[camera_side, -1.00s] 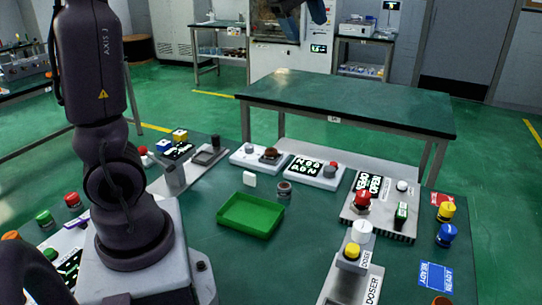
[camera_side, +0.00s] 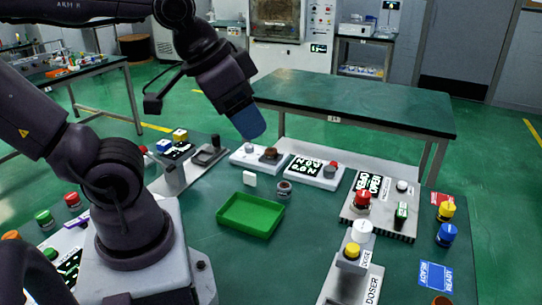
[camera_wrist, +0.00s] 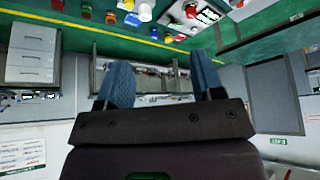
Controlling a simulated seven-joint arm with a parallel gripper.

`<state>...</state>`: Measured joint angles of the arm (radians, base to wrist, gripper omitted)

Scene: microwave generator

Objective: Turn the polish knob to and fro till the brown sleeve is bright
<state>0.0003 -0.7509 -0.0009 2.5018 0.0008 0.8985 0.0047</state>
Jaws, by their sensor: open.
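A small brown piece (camera_side: 269,154), which looks like the brown sleeve, sits on a white unit (camera_side: 240,158) at the back of the green table. A grey knob (camera_side: 249,147) stands to its left on the same unit. Another grey knob (camera_side: 330,172) is on the neighbouring unit; I cannot read which is the polish knob. My gripper (camera_side: 249,128) is in the air above the first unit, its blue fingertips just over the grey knob in the picture. In the wrist view my gripper (camera_wrist: 163,84) is open and empty, its blue fingers apart.
A green tray (camera_side: 250,216) and a small dark cylinder (camera_side: 284,189) lie nearer. A display panel (camera_side: 306,166) is right of the brown piece. A red-knobbed unit (camera_side: 363,198) and a doser (camera_side: 358,250) stand at the right.

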